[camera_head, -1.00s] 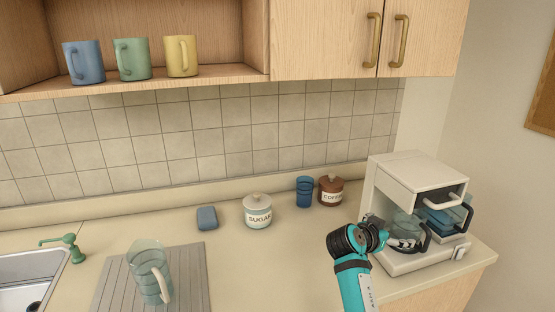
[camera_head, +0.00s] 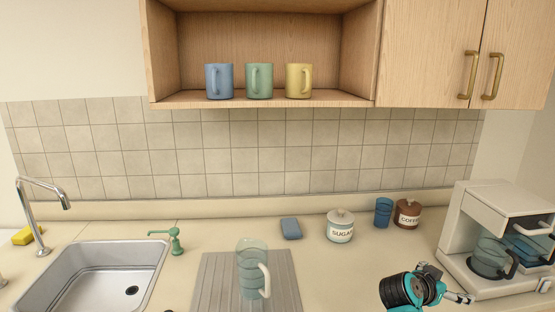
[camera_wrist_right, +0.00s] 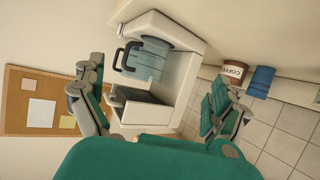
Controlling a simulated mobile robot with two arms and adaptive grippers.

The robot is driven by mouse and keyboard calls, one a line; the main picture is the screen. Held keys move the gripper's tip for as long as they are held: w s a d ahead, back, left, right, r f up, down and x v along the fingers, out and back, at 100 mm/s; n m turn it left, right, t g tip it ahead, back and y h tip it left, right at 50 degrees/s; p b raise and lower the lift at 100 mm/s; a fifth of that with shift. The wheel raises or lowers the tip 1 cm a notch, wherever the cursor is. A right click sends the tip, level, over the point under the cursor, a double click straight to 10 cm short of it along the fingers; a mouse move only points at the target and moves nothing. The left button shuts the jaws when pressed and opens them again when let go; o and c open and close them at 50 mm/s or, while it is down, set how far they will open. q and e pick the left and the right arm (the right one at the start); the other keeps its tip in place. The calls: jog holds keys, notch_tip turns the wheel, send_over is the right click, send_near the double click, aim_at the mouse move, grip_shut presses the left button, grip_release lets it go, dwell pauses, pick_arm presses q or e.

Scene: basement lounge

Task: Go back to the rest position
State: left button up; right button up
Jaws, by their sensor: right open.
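My right gripper (camera_head: 450,284) is open and empty, in front of the coffee maker (camera_head: 453,225) and to its left in the head view. The right wrist view shows its two fingers spread (camera_wrist_right: 155,95), with the coffee maker (camera_wrist_right: 190,75) beyond them. A clear carafe with a black handle (camera_head: 488,258) sits in the coffee maker's left bay, apart from the gripper. My left gripper is not in view.
A clear pitcher (camera_head: 252,270) stands on the grey drainboard (camera_head: 290,290) beside the sink (camera_head: 60,280). A sugar jar (camera_head: 340,228), coffee jar (camera_head: 407,215), blue glass (camera_head: 383,212) and blue sponge (camera_head: 291,229) stand along the back. Several mugs sit on the shelf (camera_head: 190,98). Counter before the sugar jar is clear.

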jog(key=s+a+f+n+y, duration=0.3)
jog(key=s+a+f, duration=0.1)
jog(key=s+f, duration=0.35)
jog(key=s+a+f+n+y, duration=0.2)
jog(key=s+a+f+n, duration=0.15)
jog(key=s+f, duration=0.4)
jog(key=s+a+f+n+g+y, duration=0.1)
jog(key=s+a+n+g+y, duration=0.2)
jog(key=s+a, duration=0.5)
jog(key=s+a+f+n+y, duration=0.1)
jog(key=s+a+n+y, duration=0.3)
jog(key=s, duration=0.8)
notch_tip(320, 180, down, 27)
jog(key=s+g, duration=0.1)
jog(key=s, duration=0.1)
jog(key=s+d+f+g, duration=0.1)
jog(key=s+d+f, duration=0.2)
jog(key=s+f, duration=1.1)
jog(key=shift+s+f+h, duration=0.15)
jog(key=shift+s+h, duration=0.15)
jog(key=shift+s, duration=0.1)
jog(key=shift+n, duration=0.25)
